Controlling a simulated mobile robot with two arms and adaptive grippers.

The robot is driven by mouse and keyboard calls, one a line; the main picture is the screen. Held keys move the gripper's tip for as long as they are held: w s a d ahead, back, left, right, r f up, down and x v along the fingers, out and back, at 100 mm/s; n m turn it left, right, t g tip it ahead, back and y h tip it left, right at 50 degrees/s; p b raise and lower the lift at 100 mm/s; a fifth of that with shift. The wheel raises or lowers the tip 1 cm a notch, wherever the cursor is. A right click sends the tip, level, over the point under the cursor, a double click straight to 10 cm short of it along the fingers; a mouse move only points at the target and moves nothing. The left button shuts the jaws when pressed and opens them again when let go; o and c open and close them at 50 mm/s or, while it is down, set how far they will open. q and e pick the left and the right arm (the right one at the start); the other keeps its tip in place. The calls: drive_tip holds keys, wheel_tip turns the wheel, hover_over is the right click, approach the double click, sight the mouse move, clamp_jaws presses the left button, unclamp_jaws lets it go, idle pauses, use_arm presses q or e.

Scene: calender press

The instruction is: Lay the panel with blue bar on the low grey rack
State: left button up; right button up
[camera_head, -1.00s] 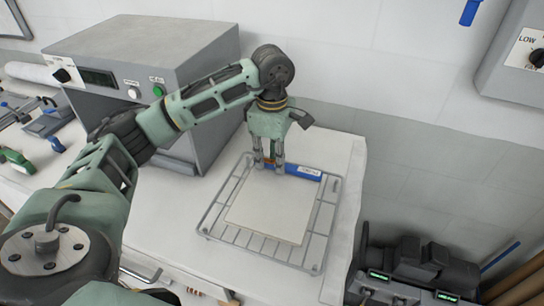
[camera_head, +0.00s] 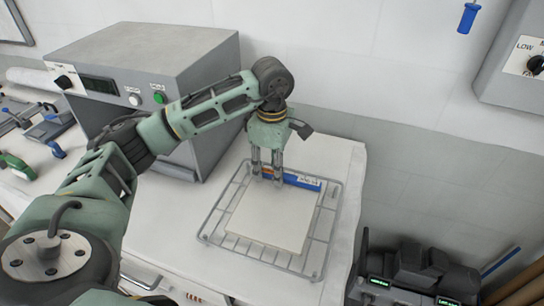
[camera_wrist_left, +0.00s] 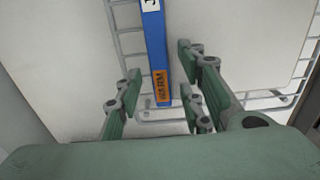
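The cream panel (camera_head: 268,217) lies flat over the low grey wire rack (camera_head: 216,218). Its blue bar (camera_head: 303,182) runs along the far edge. In the left wrist view the blue bar (camera_wrist_left: 153,40) has an orange label, the panel (camera_wrist_left: 240,40) is on its right, and rack wires (camera_wrist_left: 131,42) show on its left. My left gripper (camera_head: 267,181) points down at the left part of the bar. In the wrist view its fingers (camera_wrist_left: 157,92) are apart, with the bar's end between them and gaps on both sides. My right gripper is out of view.
A grey press (camera_head: 150,75) with knob and buttons stands behind my left arm. Tools with green and blue parts (camera_head: 18,165) lie at the left. The white table (camera_head: 335,160) ends right of the rack, with dark equipment (camera_head: 415,268) beyond it.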

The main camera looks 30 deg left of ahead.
use_arm(q)
wheel_tip(320, 180, up, 4)
drive_tip(key=shift+w+r+b, duration=0.15)
drive_tip(key=shift+r+b, duration=0.05)
drive_tip(key=shift+b, duration=0.55)
wheel_tip(320, 180, up, 8)
drive_tip(key=shift+f, duration=0.25)
